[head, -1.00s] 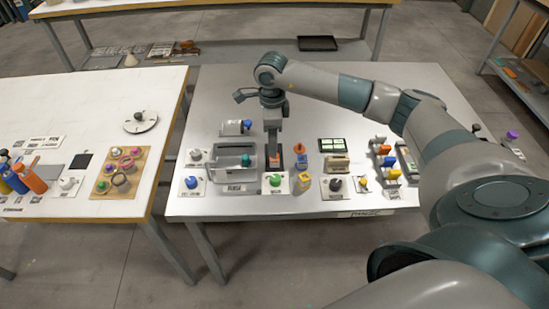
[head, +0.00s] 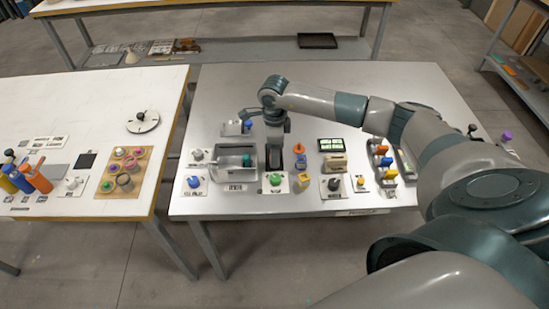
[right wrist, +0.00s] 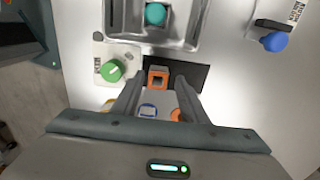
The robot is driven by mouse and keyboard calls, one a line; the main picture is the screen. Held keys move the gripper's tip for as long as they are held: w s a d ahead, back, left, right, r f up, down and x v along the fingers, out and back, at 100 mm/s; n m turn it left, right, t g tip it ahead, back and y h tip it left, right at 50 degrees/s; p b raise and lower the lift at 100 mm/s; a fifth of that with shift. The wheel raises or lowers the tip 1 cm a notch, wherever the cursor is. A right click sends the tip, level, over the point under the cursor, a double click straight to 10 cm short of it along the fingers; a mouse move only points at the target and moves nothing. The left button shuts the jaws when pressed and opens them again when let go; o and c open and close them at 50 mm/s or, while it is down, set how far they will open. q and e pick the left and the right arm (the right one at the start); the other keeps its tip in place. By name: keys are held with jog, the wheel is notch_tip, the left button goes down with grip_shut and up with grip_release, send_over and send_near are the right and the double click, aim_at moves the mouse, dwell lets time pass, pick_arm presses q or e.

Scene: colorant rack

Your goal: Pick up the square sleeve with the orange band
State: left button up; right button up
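The square sleeve with the orange band (right wrist: 158,78) stands on a dark pad (right wrist: 190,74) in the right wrist view, its square opening facing the camera. My right gripper (right wrist: 158,84) is open, with one finger on each side of the sleeve and visible gaps to it. In the head view my right gripper (head: 274,156) points down over the pad and hides the sleeve. A blue-rimmed square piece (right wrist: 148,110) and an orange piece (right wrist: 176,114) show nearer the palm in the wrist view. My left gripper is not in view.
A grey tray (head: 226,172) with a teal knob stands just left of the gripper. A green knob (head: 275,179) is in front of it. The table's back half is clear.

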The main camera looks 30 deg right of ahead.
dwell(0.4)
jog(key=c, duration=1)
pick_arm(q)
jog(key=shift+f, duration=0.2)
pick_arm(e)
jog(key=shift+o, duration=0.2)
jog(key=shift+r, duration=0.15)
